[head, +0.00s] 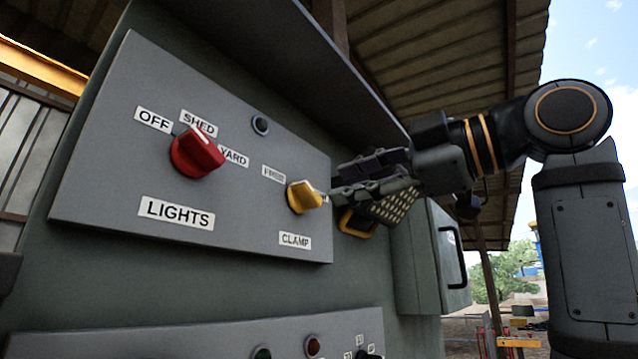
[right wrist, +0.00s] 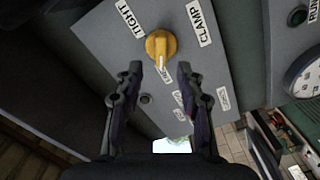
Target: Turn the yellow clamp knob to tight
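The yellow clamp knob (head: 305,197) sits on the grey panel (head: 110,190), right of the red lights knob and above the CLAMP label (head: 295,240). It also shows in the right wrist view (right wrist: 160,46), where its narrow end points down toward a small white label, with the TIGHT label (right wrist: 130,17) at upper left. In the head view the FREE label (head: 273,173) is at its upper left. My right gripper (right wrist: 160,76) is open and empty, its fingers spread either side of the line to the knob, fingertips just short of it. My left gripper is not in view.
The red lights knob (head: 197,153) and a small round dark fitting (head: 260,125) are on the same panel. A yellow handle (head: 357,224) sits just below my right gripper. A hood (head: 270,60) overhangs the panel. A lower panel (head: 200,345) carries more controls.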

